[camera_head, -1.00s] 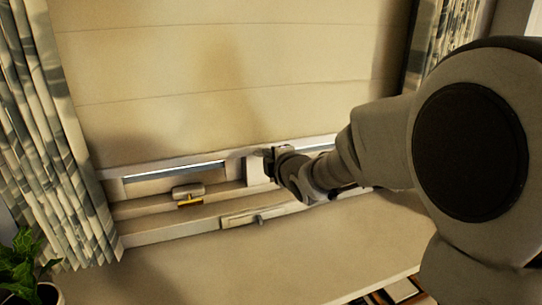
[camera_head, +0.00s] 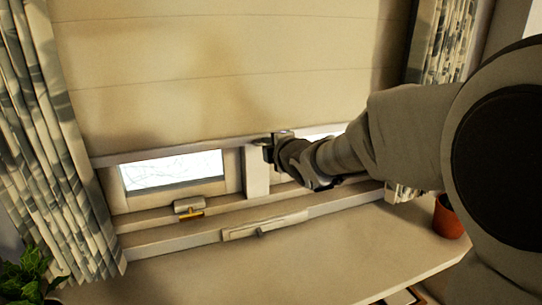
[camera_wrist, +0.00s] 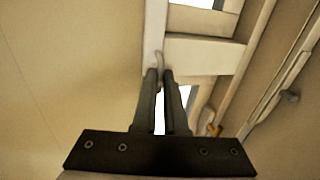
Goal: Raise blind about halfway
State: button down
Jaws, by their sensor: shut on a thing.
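The cream fabric blind (camera_head: 225,75) hangs over the window, with a pale bottom rail (camera_head: 165,151). A low strip of window glass (camera_head: 175,168) shows under the rail. My gripper (camera_head: 268,148) is at the rail, near the middle of the window. In the wrist view its two dark fingers (camera_wrist: 160,76) are close together on a small pale pull (camera_wrist: 158,58) at the rail. The fingers hide most of the pull. The blind also fills the left of the wrist view (camera_wrist: 70,60).
A window handle (camera_head: 189,205) with a yellow-orange part sits on the lower frame. A stay bar (camera_head: 262,226) lies along the sill edge. Patterned curtains (camera_head: 45,140) hang at both sides. A terracotta pot (camera_head: 449,217) stands on the right of the sill (camera_head: 330,255).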

notch_tip(320, 180, up, 26)
jog(key=p, duration=1.8)
jog(key=shift+f, duration=0.1)
jog(key=c, duration=1)
grip_release()
jog(key=shift+s, duration=0.1)
jog(key=p+v, duration=0.5)
jog(key=v, duration=1.2)
jog(key=shift+d, duration=0.15)
